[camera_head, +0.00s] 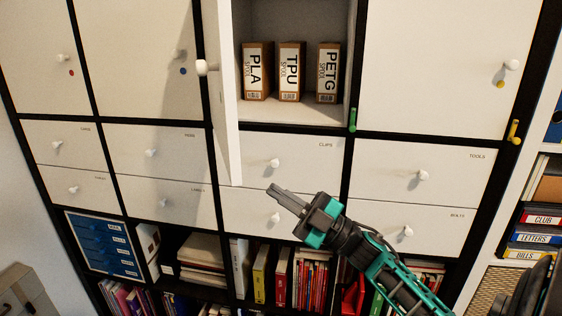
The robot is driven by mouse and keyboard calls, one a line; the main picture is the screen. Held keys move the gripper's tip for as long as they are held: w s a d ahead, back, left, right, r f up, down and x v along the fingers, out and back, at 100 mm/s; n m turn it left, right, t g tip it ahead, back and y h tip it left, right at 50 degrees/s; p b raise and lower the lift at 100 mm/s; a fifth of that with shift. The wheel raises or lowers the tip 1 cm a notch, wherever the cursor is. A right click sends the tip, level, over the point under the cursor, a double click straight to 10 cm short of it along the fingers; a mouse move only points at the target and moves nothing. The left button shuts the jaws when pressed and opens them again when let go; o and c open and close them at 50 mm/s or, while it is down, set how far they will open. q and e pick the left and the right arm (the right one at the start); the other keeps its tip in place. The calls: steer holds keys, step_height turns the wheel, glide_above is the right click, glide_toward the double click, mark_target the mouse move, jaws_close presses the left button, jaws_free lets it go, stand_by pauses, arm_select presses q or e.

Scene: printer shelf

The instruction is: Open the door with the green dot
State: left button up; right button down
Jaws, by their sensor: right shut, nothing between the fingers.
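A white cabinet door (222,100) stands swung open, seen nearly edge-on, to the left of an open compartment. Its round white knob (201,67) shows on its left side. No green dot is visible on it; its front face is turned away. The closed doors carry red (71,72), blue (183,71) and yellow (500,84) dots. My right gripper (272,189) is shut and empty in front of the drawers, below and right of the open door's lower edge. My left gripper is out of view.
Boxes labelled PLA (256,72), TPU (291,72) and PETG (328,73) stand in the open compartment (300,112). A green latch-like piece (352,120) and a yellow one (514,131) are on the black frame. Knobbed drawers and book shelves lie below.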

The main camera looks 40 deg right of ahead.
steer(key=s+d+r+n+g+y+b, duration=0.1)
steer(key=s+d+r+n+g+y, duration=0.15)
steer(key=s+r+n+g, duration=0.35)
steer(key=s+d+r+n+g+y+b, duration=0.1)
steer(key=d+r+n+g, duration=0.3)
steer(key=n+g, duration=0.45)
arm_select(q)
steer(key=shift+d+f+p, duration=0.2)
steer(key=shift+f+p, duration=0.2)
steer(key=shift+p, duration=0.45)
arm_select(e)
steer(key=x, duration=1.3)
steer(key=shift+a+r+n+t, duration=0.25)
steer(key=shift+a+n+t, duration=0.1)
steer(key=shift+t, duration=0.1)
steer(key=shift+w+d, duration=0.1)
steer(key=shift+w, duration=0.05)
